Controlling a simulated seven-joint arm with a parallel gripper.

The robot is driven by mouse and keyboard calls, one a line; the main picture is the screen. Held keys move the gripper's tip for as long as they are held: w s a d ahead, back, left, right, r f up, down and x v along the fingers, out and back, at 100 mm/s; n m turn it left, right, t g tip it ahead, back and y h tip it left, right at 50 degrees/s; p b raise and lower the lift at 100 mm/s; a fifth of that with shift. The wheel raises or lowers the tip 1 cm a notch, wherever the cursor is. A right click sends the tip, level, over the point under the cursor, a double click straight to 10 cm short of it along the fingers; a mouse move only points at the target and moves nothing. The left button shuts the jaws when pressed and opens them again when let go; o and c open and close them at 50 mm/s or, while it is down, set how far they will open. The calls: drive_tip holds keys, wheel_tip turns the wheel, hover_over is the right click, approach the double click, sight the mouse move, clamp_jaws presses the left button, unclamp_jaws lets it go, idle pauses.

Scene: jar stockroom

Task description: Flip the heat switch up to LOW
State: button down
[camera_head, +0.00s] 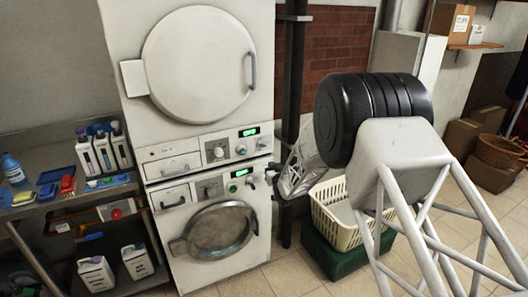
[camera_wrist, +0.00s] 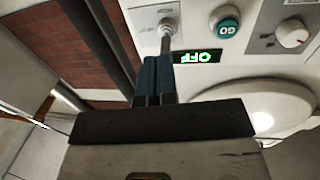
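The heat switch (camera_wrist: 168,27) is a small metal toggle on a grey plate in the wrist view, at the top centre. Its lever reaches down in the picture to my blue fingertips. My gripper (camera_wrist: 156,60) has its two fingers close together, with only a thin dark gap. I cannot tell whether the fingertips touch the lever. The wrist view is upside down. A green display (camera_wrist: 197,57) reading OFF and a teal GO button (camera_wrist: 226,24) sit beside the switch. In the head view my gripper (camera_head: 271,168) is at the right edge of the stacked machines; the switch is too small there to read.
A white dial (camera_wrist: 292,36) and a round white door (camera_wrist: 265,112) lie close to my gripper. A dark post (camera_head: 291,95) stands right of the machines. A cream basket (camera_head: 330,212) rests on a green crate (camera_head: 338,258) below my arm. Shelves with bottles stand at left.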

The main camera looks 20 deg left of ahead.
drive_tip(key=shift+v, duration=0.9)
drive_tip(key=shift+f, duration=0.1)
drive_tip(key=s+d+r+m+g+h, duration=0.1)
drive_tip(key=s+d+r+h, duration=0.2)
drive_tip(key=d+r, duration=0.6)
drive_tip(key=s+d+r+m+g+h, duration=0.1)
drive_tip(key=s+d+r+m+h, duration=0.2)
drive_tip(key=d+r, duration=0.6)
drive_tip(key=s+d+r+g+h, duration=0.2)
drive_tip(key=s+d+r, duration=0.1)
drive_tip(key=s+d, duration=0.55)
drive_tip(key=s+d+r+g+h, duration=0.1)
drive_tip(key=s+d+r+g, duration=0.15)
drive_tip(key=s+d, duration=0.6)
drive_tip(key=s+d+m+g+h, duration=0.1)
drive_tip(key=s+d, duration=0.4)
drive_tip(key=s, duration=1.2)
drive_tip(key=s+d+m+g, duration=0.2)
drive_tip(key=s+d+g, duration=0.2)
drive_tip(key=s, duration=1.3)
drive_tip(key=shift+s+d+h, duration=0.15)
drive_tip(key=shift+d+h, duration=0.25)
drive_tip(key=shift+d, duration=0.45)
